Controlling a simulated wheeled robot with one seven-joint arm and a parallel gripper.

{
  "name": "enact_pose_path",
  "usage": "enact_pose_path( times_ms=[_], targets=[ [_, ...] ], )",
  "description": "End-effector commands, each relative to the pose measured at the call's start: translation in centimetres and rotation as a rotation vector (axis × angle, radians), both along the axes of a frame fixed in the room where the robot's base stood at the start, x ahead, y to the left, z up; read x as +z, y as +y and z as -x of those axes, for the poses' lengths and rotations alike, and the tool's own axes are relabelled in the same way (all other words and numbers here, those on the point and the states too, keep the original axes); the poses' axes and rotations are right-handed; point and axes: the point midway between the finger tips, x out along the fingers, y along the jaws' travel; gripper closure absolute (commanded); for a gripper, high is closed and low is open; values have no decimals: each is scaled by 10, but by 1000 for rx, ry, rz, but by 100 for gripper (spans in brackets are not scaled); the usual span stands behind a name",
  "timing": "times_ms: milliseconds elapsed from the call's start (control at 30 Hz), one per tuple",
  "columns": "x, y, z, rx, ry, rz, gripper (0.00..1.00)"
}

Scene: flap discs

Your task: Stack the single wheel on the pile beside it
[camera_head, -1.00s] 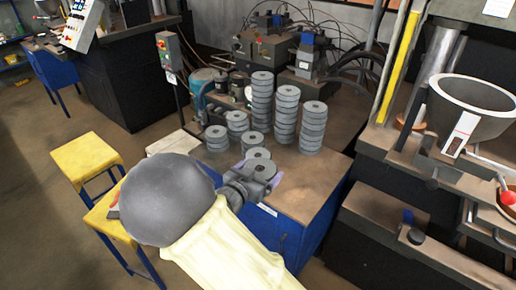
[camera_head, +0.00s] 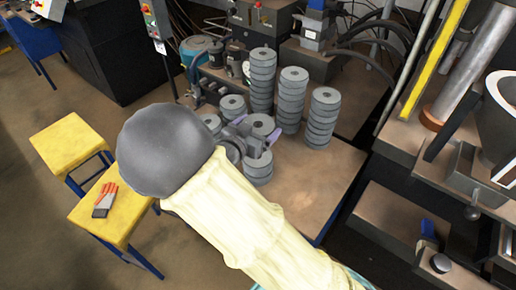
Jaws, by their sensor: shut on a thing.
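My gripper (camera_head: 257,131) is shut on a grey wheel (camera_head: 261,122), with a purple fingertip on either side of it. The wheel lies about flat, its centre hole facing up. A short pile of grey wheels (camera_head: 259,171) shows just below the gripper in the picture, on the bench, its top partly hidden by the gripper. I cannot tell whether the held wheel touches anything beneath it. Another short pile (camera_head: 233,105) stands behind to the left, and a further one (camera_head: 211,122) is partly hidden behind my wrist.
Taller wheel piles stand close behind and to the right: one at the back (camera_head: 263,80), one in the middle (camera_head: 291,98) and one at the right (camera_head: 323,120). The front right of the brown bench top (camera_head: 312,180) is clear. Yellow stools (camera_head: 70,143) stand at the left.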

Motion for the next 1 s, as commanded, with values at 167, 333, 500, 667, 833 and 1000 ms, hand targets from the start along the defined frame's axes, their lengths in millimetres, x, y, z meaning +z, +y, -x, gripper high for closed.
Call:
enact_pose_path(
  times_ms=[167,333,500,667,833,1000],
  targets=[
    [1,1,0,2,-2,0,49],
    [-5,2,0,3,-2,1,49],
    [-30,1,0,3,1,6,49],
    [-52,2,1,6,0,4,49],
    [-58,0,0,0,-2,0,49],
    [-57,-2,-1,-4,-2,0,49]
  ],
)
